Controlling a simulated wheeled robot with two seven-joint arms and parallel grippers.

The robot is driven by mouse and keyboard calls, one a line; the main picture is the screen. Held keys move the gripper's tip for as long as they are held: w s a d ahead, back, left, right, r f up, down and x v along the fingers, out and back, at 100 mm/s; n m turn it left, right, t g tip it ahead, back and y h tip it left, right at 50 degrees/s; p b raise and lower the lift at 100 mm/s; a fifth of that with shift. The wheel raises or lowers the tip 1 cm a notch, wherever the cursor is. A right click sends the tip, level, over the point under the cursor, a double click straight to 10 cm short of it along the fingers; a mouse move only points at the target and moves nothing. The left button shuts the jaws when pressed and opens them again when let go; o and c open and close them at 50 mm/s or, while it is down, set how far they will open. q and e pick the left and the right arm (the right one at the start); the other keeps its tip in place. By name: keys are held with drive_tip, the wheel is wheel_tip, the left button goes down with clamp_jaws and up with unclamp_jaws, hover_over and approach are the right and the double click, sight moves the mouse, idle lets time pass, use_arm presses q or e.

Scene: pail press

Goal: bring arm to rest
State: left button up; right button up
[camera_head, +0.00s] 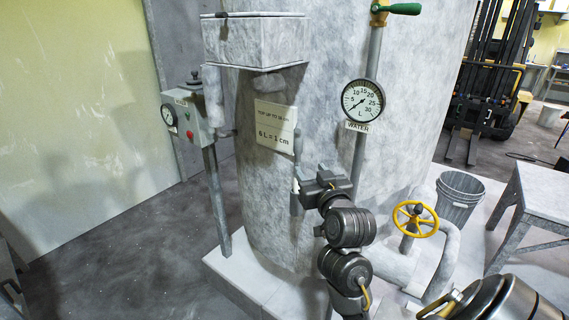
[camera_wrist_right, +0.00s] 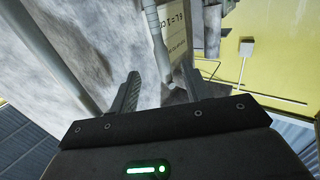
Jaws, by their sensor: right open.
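My right gripper (camera_head: 300,180) is in front of the large grey tank (camera_head: 400,85), below its sign. In the right wrist view my right gripper (camera_wrist_right: 160,82) is open, its two dark fingers pointing toward the tank. A slim grey rod (camera_wrist_right: 157,38) shows at the gap between the fingers; neither finger visibly closes on it. In the head view a light upright rod (camera_head: 298,146) shows just above the gripper, and its lower part is hard to tell from the fingers. My left gripper is not in view.
A yellow handwheel (camera_head: 415,219) and a bucket (camera_head: 459,196) stand right of my arm. A control box (camera_head: 187,119) on a post stands left. Open floor lies at lower left.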

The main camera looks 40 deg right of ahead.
drive_tip(key=s+a+f+n+g+y, duration=0.2)
drive_tip(key=a+f, duration=0.2)
drive_tip(key=f, duration=0.5)
drive_tip(key=s+a+f+n+g+y, duration=0.2)
drive_tip(key=s+a+f+g, duration=0.15)
drive_tip(key=f, duration=0.45)
drive_tip(key=s+a+f+n+g+y, duration=0.1)
drive_tip(key=s+a+f+g, duration=0.35)
drive_tip(key=s+f, duration=0.45)
drive_tip(key=s+a+f+n+g+y, duration=0.1)
drive_tip(key=s+a+f+g+y, duration=0.15)
drive_tip(key=s+a+f, duration=0.5)
drive_tip(key=s+d+f+g+b, duration=0.1)
drive_tip(key=s+f+b, duration=0.1)
drive_tip(key=f, duration=1.3)
drive_tip(key=s+d+f+g+b, duration=0.1)
drive_tip(key=s+f+b, duration=0.1)
drive_tip(key=f, duration=1.3)
drive_tip(key=s+d+f+g+h+b, duration=0.1)
drive_tip(key=s+d+f+b, duration=0.2)
drive_tip(key=s+f, duration=1.3)
wheel_tip(320, 180, down, 4)
drive_tip(key=shift+s+d+f+n, duration=0.2)
drive_tip(key=shift+s+n, duration=0.1)
drive_tip(key=shift+s, duration=0.1)
